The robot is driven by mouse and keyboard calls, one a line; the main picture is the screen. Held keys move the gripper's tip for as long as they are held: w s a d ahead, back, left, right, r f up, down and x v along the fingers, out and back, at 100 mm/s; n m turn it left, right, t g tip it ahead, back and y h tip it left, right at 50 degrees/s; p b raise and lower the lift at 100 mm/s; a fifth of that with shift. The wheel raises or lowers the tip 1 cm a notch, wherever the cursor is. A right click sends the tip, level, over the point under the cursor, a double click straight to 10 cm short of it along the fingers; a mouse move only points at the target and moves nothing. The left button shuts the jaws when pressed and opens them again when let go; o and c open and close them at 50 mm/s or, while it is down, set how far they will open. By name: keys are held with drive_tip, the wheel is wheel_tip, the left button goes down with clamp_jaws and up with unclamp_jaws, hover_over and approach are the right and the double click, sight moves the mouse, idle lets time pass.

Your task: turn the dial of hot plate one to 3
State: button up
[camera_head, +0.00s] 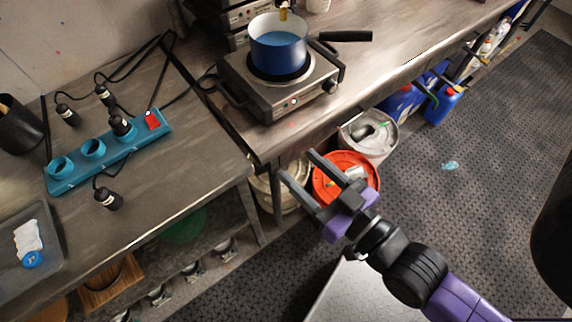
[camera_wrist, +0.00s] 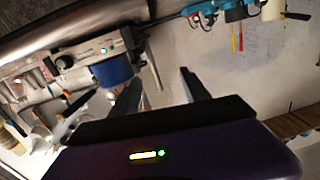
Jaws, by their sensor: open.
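A hot plate (camera_head: 262,98) stands on the dark bench, with a black dial (camera_head: 329,86) at the right of its front face and small lit lamps beside it. The dial's setting is too small to read, and I see no number naming the plate. The hot plate also shows upside down in the wrist view (camera_wrist: 90,49), with its dial (camera_wrist: 64,62) left of a green lamp. A blue pot (camera_head: 277,56) with blue liquid sits on it. My gripper (camera_head: 297,163) is open and empty, in front of the bench edge, below and apart from the dial.
More appliances (camera_head: 240,14) stand behind the hot plate. The pot's black handle (camera_head: 346,36) reaches right, above the dial side. A teal power strip (camera_head: 105,151) with plugs lies left. An orange-lidded bucket (camera_head: 336,166) and a white bucket (camera_head: 379,149) stand below the bench edge.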

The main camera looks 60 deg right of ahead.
drive_tip(key=shift+s+a+r+y, duration=0.1)
drive_tip(key=shift+a+r+y, duration=0.1)
drive_tip(key=shift+a, duration=0.2)
drive_tip(key=shift+s+a+r+y, duration=0.1)
drive_tip(key=shift+a+y, duration=0.1)
drive_tip(key=shift+a, duration=0.2)
drive_tip(key=s+a+f+n+g+y, duration=0.2)
drive_tip(key=s+a+n+y, duration=0.1)
drive_tip(key=s, duration=0.5)
drive_tip(key=shift+s+a, duration=0.15)
drive_tip(key=shift+a, duration=0.65)
